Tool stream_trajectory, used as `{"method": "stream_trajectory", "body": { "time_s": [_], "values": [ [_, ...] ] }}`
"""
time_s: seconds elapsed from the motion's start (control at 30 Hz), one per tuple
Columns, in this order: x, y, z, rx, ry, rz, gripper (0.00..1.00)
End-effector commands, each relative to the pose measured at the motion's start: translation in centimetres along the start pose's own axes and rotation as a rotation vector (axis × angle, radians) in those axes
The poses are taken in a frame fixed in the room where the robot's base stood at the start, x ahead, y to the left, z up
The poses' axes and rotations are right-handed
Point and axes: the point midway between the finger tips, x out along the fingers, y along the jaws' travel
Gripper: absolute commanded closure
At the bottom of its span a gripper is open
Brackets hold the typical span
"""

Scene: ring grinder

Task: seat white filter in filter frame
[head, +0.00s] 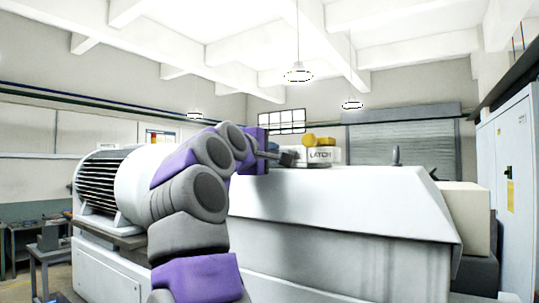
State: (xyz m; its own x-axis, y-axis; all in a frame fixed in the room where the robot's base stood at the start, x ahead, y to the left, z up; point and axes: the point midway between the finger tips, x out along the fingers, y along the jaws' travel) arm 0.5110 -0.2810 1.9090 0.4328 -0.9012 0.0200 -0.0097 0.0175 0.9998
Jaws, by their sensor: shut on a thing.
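My gripper (287,158) is small and dark at the end of my purple and grey arm, above the near left part of the white machine (340,205). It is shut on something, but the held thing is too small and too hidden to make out. Just right of its tip is a white block marked LATCH (319,156) with a yellow knob-like part (318,141) on top. I cannot tell whether the gripper touches this block. I cannot make out the white filter or the filter frame for certain.
A ribbed motor housing (110,185) stands left of my arm. A dark upright handle (395,155) rises from the machine's top. A white cabinet (510,190) stands at right. A workbench (35,235) is at far left. The machine top between block and handle looks clear.

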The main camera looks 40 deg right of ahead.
Motion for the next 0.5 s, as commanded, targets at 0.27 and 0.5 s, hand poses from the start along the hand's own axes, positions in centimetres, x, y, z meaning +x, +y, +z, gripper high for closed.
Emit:
{"method": "stream_trajectory", "body": {
  "time_s": [0.27,0.5],
  "values": [
    [0.1,-0.8,-0.4,-0.005,-0.002,-0.019,0.68],
    [-1.7,-1.0,-0.6,-0.004,0.000,-0.020,0.59]
  ]
}}
